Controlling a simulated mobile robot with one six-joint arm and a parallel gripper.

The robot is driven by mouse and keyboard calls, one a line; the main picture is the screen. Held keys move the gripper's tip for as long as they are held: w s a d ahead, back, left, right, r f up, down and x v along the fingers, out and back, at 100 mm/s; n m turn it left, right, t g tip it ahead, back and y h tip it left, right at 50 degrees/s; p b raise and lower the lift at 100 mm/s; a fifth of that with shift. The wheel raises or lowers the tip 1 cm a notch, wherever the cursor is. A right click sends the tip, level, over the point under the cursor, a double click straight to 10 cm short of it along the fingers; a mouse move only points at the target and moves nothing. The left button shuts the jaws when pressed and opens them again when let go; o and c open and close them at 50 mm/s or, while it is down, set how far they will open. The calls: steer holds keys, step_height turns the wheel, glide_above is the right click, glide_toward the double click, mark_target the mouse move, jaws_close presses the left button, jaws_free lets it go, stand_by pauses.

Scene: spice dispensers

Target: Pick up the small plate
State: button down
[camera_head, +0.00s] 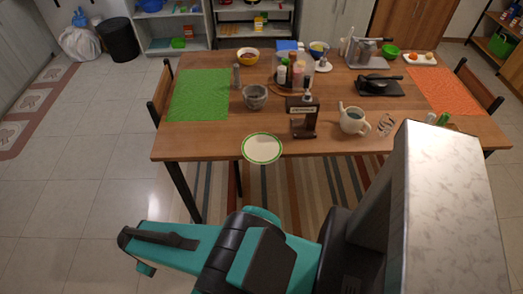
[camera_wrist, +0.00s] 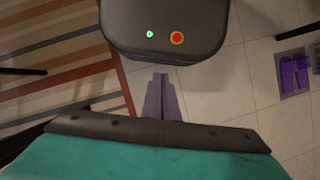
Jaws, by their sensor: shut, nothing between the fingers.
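The small plate (camera_head: 262,148) is white with a green rim. In the head view it lies flat at the front edge of the wooden table, in front of the coffee grinder. My gripper (camera_wrist: 160,82) shows in the wrist view as two purple-grey fingers, shut and empty, over the tiled floor. The plate is not in the wrist view. In the head view my arm is folded low in front of the table, well apart from the plate, and I cannot make out the fingers there.
On the table (camera_head: 208,145), a dark coffee grinder (camera_head: 302,118) stands close behind the plate to the right. A grey mortar (camera_head: 255,96) is behind it, and a white teapot (camera_head: 353,121) is further right. A green placemat (camera_head: 200,95) lies left. The table front left of the plate is clear.

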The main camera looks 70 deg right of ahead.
steer(key=s+f+g, duration=0.1)
steer(key=s+f, duration=0.3)
steer(key=s, duration=0.3)
steer(key=shift+a, duration=0.4)
